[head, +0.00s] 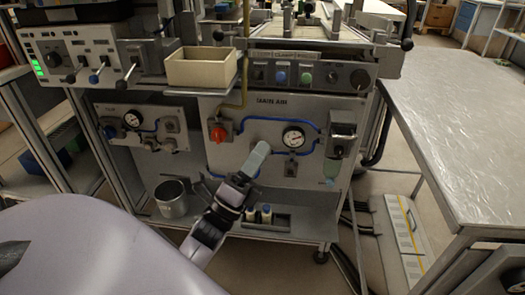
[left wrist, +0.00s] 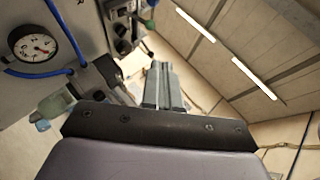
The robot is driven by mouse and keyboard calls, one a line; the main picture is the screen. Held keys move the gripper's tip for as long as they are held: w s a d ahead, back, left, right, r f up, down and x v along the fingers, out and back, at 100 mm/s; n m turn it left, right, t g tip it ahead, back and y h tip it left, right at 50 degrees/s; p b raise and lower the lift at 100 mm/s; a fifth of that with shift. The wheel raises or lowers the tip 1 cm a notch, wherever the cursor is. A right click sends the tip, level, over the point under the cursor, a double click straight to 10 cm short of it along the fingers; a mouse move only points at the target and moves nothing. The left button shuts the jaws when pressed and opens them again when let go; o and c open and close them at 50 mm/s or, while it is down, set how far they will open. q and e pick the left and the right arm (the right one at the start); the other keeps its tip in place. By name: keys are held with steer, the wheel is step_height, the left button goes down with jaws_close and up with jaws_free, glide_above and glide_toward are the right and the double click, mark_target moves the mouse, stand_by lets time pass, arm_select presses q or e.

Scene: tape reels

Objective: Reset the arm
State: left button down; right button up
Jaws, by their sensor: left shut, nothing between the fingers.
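My left gripper (head: 261,149) is in the middle of the head view, in front of the machine's lower panel (head: 192,160). Its grey fingers point up and slightly right. In the left wrist view the fingers (left wrist: 160,82) lie together, with nothing between them. The gripper looks close to the panel's pressure gauge (head: 293,137), but I cannot tell how far in front of it it is. The gauge also shows at the upper left of the left wrist view (left wrist: 33,44). My right gripper is not in view.
A red knob (head: 218,134) and blue tubing (head: 296,118) are on the panel. An empty beige bin (head: 201,68) sits above it. A metal pot (head: 171,198) and small bottles (head: 266,213) stand on the low shelf. A wrapped table (head: 455,110) stands at right.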

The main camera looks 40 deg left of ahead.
arm_select(q)
steer(key=s+d+f+n+g, duration=0.4)
steer(key=f+n+g, duration=0.1)
steer(key=f+n, duration=0.25)
steer(key=s+d+f+n+g, duration=0.3)
steer(key=d+f+n+g, duration=0.2)
steer(key=f+n, duration=0.25)
steer(key=s+d+f+n+g, duration=0.4)
steer(key=f+n+g, duration=0.15)
steer(key=f, duration=0.25)
step_height(320, 180, up, 14)
steer(key=s+a+n+y+p, duration=0.1)
steer(key=s+a+n+p, duration=0.1)
steer(key=p, duration=1.8)
steer(key=shift+s, duration=0.3)
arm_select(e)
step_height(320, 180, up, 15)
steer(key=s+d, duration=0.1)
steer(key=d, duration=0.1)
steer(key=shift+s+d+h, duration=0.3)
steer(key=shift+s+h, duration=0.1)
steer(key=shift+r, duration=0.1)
